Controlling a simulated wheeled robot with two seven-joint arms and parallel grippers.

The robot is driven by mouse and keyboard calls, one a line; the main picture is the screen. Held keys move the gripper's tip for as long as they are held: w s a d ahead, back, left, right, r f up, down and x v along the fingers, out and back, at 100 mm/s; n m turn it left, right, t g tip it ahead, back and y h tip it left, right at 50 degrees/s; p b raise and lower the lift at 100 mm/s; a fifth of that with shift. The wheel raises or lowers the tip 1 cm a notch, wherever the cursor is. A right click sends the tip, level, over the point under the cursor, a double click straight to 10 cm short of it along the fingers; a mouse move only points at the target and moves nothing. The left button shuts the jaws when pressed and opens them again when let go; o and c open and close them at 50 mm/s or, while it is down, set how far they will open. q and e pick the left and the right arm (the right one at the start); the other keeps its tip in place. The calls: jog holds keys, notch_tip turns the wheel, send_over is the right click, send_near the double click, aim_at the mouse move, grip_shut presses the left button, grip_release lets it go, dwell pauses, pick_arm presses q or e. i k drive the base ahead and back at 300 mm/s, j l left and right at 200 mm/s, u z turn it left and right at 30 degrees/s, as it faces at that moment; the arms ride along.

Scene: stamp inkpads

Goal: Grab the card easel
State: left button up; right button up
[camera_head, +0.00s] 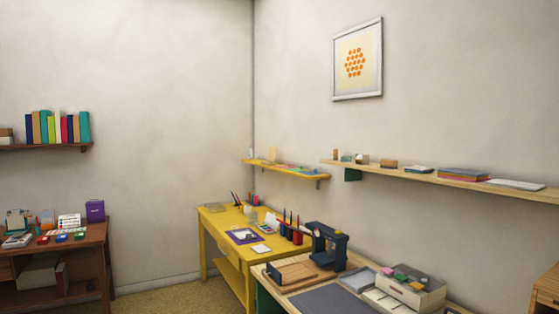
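I cannot tell for certain which thing is the card easel; the likely pieces are small and far off. On the brown table (107,262) at the left, a teal upright piece (18,221) seems to hold a pale card. A white leaning rack or card with dark marks (69,221) stands near it, left of a purple box (95,211). On the yellow table (212,232) in the corner, a small white upright piece (271,219) stands among pens and cups. Neither of my grippers is in view.
A wooden bench with a dark press (327,246), a wooden tray (297,273), a grey mat (322,301) and a box of coloured pads (404,294) fills the right foreground. Wall shelves (470,184) hang above. Open carpet (165,300) lies between the brown and yellow tables.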

aim_at(270, 159)
jog(key=i+j+u, duration=0.5)
jog(key=i+u, duration=0.15)
jog(key=i, duration=0.25)
jog(key=i+u, duration=0.4)
jog(key=i, duration=1.05)
jog(key=i+z, duration=0.1)
jog(key=i, duration=0.35)
jog(key=i+j+z, duration=0.1)
jog(key=i, duration=0.4)
jog(key=i+j+z, duration=0.1)
jog(key=i, duration=0.35)
jog(key=i+j+z, duration=0.15)
jog(key=i+z, duration=0.25)
jog(key=i+j+z, duration=0.25)
jog(key=z, duration=0.2)
jog(key=i+j+z, duration=0.55)
jog(key=j+z, duration=0.25)
jog(key=i+j+z, duration=0.15)
jog(key=j+z, duration=0.25)
jog(key=j, duration=0.2)
jog(key=j+z, duration=0.45)
jog(key=i+j, duration=0.05)
